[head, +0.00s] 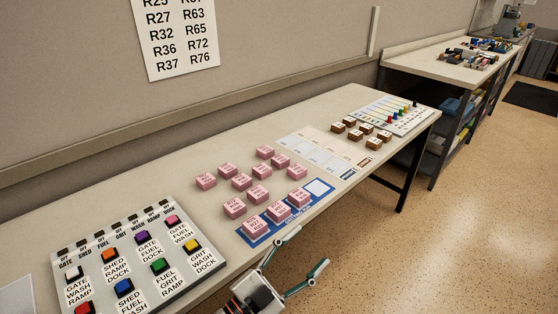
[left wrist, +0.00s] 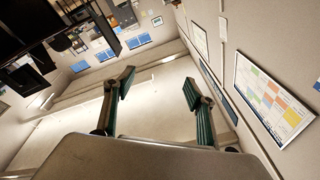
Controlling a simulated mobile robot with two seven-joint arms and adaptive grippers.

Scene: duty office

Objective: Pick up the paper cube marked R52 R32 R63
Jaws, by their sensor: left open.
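Several pink paper cubes (head: 242,182) stand on the table in the head view, each with small printed codes on top. The codes are too small to read surely, so I cannot tell which cube is marked R52 R32 R63. Three of the cubes stand on a blue-edged mat (head: 319,187) along the front edge. My left gripper (head: 291,254) is open and empty, in front of the table's near edge and below the mat. My right gripper is not in view.
A button panel (head: 128,257) with coloured buttons lies at the left of the table (head: 108,217). A code list (head: 178,38) hangs on the wall.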

